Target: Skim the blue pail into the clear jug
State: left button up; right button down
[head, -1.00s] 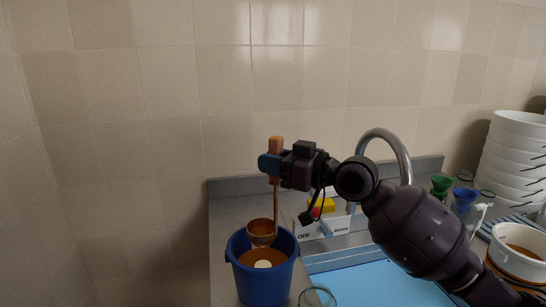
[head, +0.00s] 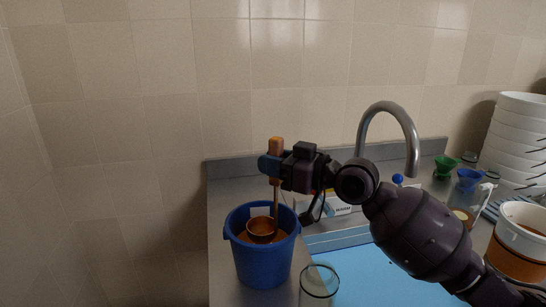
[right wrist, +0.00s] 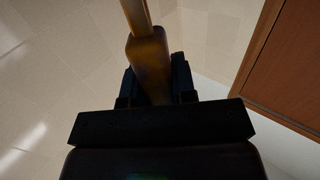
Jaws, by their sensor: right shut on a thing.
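The blue pail (head: 262,268) stands upright on the counter and holds orange-brown liquid. My right gripper (head: 274,166) is shut on the wooden handle of a copper ladle (head: 261,230), above the pail. The handle also shows in the right wrist view (right wrist: 149,60). The ladle's bowl is inside the pail, low near the liquid; whether it touches is unclear. A clear glass vessel (head: 319,284), perhaps the jug, stands right of the pail, cut off by the bottom edge. My left gripper is out of view.
A curved tap (head: 412,135) rises behind. At the right are green (head: 444,165) and blue (head: 469,179) funnels, stacked white tubs (head: 518,140) and a white bucket of brown liquid (head: 517,250).

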aim_at(277, 192)
jog(key=shift+f+b, duration=0.7)
jog(key=shift+f, duration=0.85)
jog(key=shift+f+b, duration=0.55)
jog(key=shift+f, duration=0.5)
jog(key=shift+f+b, duration=0.35)
jog(key=shift+f, duration=0.35)
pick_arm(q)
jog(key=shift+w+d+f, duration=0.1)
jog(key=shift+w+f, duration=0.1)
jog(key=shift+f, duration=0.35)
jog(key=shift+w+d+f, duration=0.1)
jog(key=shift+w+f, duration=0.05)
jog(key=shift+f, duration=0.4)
pick_arm(e)
jog(key=shift+f, duration=0.2)
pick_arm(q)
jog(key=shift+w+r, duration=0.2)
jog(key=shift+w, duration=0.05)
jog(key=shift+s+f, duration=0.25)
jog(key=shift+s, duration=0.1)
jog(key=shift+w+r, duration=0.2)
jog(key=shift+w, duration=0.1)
pick_arm(e)
jog(key=shift+r, duration=0.15)
